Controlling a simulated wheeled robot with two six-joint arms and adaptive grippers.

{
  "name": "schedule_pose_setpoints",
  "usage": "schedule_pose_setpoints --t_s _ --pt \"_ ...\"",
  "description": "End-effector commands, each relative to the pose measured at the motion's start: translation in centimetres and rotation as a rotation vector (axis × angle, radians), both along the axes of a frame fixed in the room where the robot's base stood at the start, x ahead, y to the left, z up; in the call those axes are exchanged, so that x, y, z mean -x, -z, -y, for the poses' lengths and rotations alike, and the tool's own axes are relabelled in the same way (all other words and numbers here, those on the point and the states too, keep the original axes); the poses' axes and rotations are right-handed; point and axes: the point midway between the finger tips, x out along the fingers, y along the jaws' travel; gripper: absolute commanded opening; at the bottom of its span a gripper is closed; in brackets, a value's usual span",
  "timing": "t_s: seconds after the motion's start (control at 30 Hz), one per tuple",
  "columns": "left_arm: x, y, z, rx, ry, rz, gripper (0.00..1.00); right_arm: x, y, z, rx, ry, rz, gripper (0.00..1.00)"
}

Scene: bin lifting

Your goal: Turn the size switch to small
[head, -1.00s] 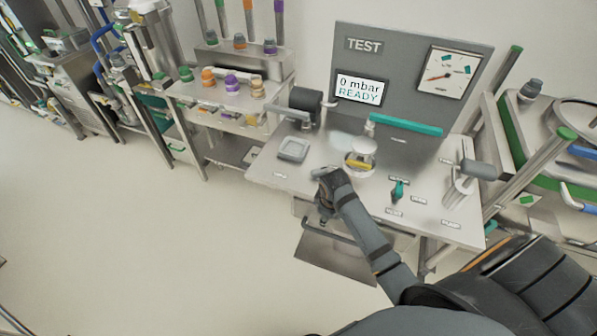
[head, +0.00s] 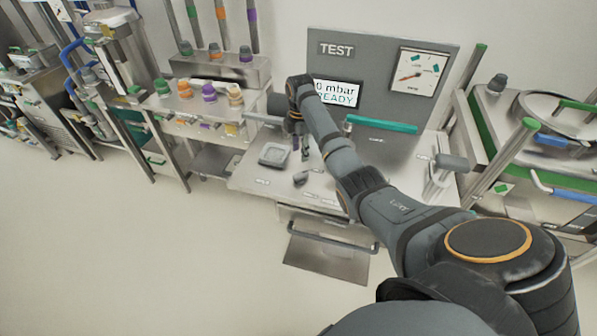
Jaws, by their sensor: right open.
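A small dark knob (head: 300,178) sits on the test bench top, with small labels around it that are too small to read. It may be the size switch, but I cannot tell which way it points. My right gripper (head: 301,153) hangs downward above the bench, just behind and above the knob and apart from it. Its fingers are open, with nothing seen between them. My left gripper is out of view.
The grey test panel (head: 390,50) stands behind, with a display (head: 342,94) reading "0 mbar READY" and a dial (head: 415,76). A square grey pad (head: 275,154) lies left of the gripper. A teal bar (head: 382,125) is at the back.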

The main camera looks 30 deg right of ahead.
Motion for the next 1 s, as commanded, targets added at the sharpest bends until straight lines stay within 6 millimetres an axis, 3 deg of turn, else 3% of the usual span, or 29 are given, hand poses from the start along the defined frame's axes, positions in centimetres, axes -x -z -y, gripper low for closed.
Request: schedule_pose_setpoints --t_s 0.17,0.4,0.6,1.0 --pt "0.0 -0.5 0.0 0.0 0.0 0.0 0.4 0.1 1.3 0.0 0.001 0.001 -0.003 0.45" --pt "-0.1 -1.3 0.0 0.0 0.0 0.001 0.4 0.1 6.5 -0.1 0.0 0.002 -0.004 0.45" --pt "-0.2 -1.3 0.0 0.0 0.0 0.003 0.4 0.0 9.7 0.0 0.001 0.003 0.0 0.45" --pt "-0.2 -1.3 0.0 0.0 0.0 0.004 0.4 0.1 10.6 0.0 0.002 0.002 0.002 0.43"
